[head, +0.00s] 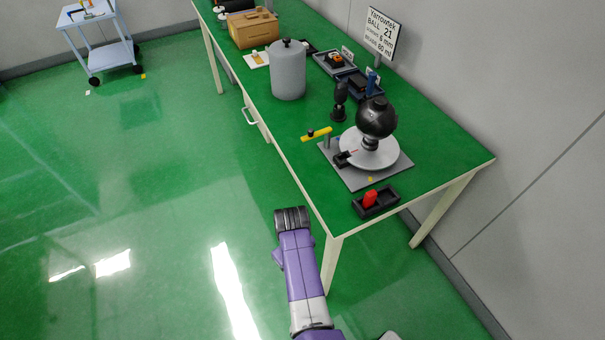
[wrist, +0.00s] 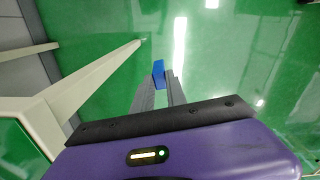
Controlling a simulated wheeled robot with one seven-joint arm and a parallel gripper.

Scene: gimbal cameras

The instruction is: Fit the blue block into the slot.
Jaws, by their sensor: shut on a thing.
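My gripper (wrist: 162,80) shows in the wrist view, its two long grey fingers shut on the blue block (wrist: 158,67) at their tips. The block is held over the green floor, beside a pale table leg. In the head view my arm is in front of the table's near corner, and the fingers and held block are hidden. I cannot tell which opening is the slot.
The green table (head: 445,150) bears a grey plate with a white disc (head: 385,162) and dark ball (head: 376,117), a yellow bar (head: 317,134), a grey canister (head: 288,72) and a cardboard box (head: 252,28). A blue cart (head: 100,30) stands far left.

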